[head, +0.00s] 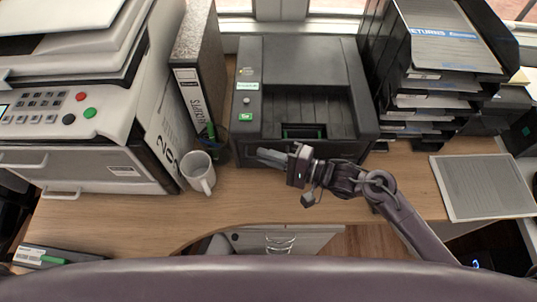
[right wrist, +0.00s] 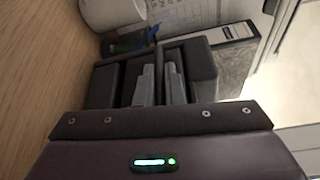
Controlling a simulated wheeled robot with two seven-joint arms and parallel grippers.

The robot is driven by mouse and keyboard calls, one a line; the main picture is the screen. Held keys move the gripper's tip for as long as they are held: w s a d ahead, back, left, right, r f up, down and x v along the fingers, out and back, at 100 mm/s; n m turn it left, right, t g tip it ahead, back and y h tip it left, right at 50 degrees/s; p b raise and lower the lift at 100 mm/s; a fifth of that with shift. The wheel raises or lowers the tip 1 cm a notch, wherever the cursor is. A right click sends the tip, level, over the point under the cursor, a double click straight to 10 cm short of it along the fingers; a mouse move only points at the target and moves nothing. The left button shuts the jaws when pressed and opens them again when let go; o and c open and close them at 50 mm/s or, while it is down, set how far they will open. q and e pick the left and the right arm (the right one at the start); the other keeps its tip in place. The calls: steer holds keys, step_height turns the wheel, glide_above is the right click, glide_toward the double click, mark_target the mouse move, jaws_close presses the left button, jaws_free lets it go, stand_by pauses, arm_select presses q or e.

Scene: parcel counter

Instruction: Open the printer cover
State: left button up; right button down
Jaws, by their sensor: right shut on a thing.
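The black printer (head: 262,95) stands on the wooden counter at the back middle in the head view. Its cover (head: 305,65) looks closed, lying flat over the top. My left gripper is not in view.
A white mug (head: 199,173) stands left of my right gripper, near a binder (head: 197,80). A large white copier (head: 75,100) fills the left. Black stacked trays (head: 440,95) stand right of the printer. A grey-white panel (head: 483,186) lies at the right. Counter front of the printer is clear.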

steer(key=shift+s+f, duration=0.1)
steer(key=shift+s+f+n+t+y+b, duration=0.1)
steer(key=shift+s+f+n+y+b, duration=0.4)
steer(key=shift+n+b, duration=0.45)
steer(key=shift+s+f+n+t+y+b, duration=0.1)
steer(key=shift+s+f+n+y+b, duration=0.4)
steer(key=shift+n, duration=0.75)
steer(key=shift+s+f+n+t+y+b, duration=0.1)
steer(key=shift+s+f+n+y+b, duration=0.15)
steer(key=shift+f+n+b, duration=0.7)
steer(key=shift+r+n, duration=0.25)
steer(key=c, duration=1.5)
jaws_free()
steer(key=shift+c, duration=0.2)
steer(key=shift+s+d, duration=0.1)
